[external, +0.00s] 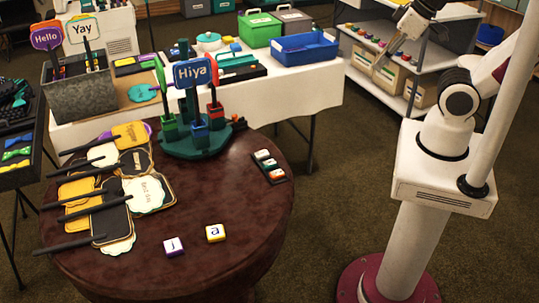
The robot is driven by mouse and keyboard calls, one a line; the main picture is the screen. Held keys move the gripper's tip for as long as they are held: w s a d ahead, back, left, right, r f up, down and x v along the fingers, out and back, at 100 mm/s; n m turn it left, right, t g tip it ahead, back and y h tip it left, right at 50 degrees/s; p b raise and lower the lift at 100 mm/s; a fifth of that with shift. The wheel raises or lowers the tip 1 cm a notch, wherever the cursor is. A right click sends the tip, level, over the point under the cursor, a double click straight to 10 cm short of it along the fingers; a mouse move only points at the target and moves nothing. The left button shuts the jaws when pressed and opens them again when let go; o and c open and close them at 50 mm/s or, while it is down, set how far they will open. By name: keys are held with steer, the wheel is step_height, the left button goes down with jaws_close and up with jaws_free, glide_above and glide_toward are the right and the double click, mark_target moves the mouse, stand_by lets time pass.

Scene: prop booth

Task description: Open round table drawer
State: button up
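The round table (215,185) is dark reddish brown with a glossy top and stands at the left and middle of the external view. No drawer front or handle can be made out on its visible side, and its lower part is cut off by the bottom edge. My gripper (382,60) is high at the upper right, well apart from the table and in front of the shelf. It points down and to the left. It is small in the picture, so I cannot tell whether its fingers are open or shut.
Sign paddles (112,190) cover the tabletop's left side. A green stand (205,141) holds a "Hiya" sign (192,72) at the back. Letter tiles (215,233) lie near the front; a small tile rack (268,165) sits right. A white-covered table (285,98) stands behind. Carpet is clear between table and my base.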

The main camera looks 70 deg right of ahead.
steer(key=w+d+f+m+g+h, duration=0.1)
steer(key=w+d+f+m+g, duration=0.3)
steer(key=d+f, duration=0.7)
steer(key=w+d+f+n+g+h, duration=0.1)
steer(key=w+d+f+g, duration=0.1)
steer(key=w+d+f, duration=0.7)
steer(key=w+d+f+t+y, duration=0.1)
steer(key=d+f, duration=0.3)
steer(key=f, duration=0.7)
steer(key=d+f, duration=0.3)
steer(key=f, duration=0.8)
steer(key=w+a+f+m+t+y, duration=0.1)
steer(key=w+a+f+t+y, duration=0.2)
steer(key=f, duration=0.5)
steer(key=w+a+f+m+t+y, duration=0.1)
steer(key=a+f+t+y, duration=0.1)
steer(key=a+f, duration=0.5)
steer(key=w+a+m+t+y, duration=0.1)
steer(key=w+a+t+y, duration=0.1)
steer(key=a+t+y, duration=0.15)
steer(key=w+a+r+m+t+y, duration=0.2)
steer(key=w+a+r+y, duration=0.1)
steer(key=r, duration=0.6)
steer(key=shift+w+a+r+m+y, duration=0.15)
steer(key=shift+a+r+m+y, duration=0.25)
steer(key=shift+a, duration=0.5)
steer(key=shift+w+a+f, duration=0.1)
steer(key=shift+w, duration=0.05)
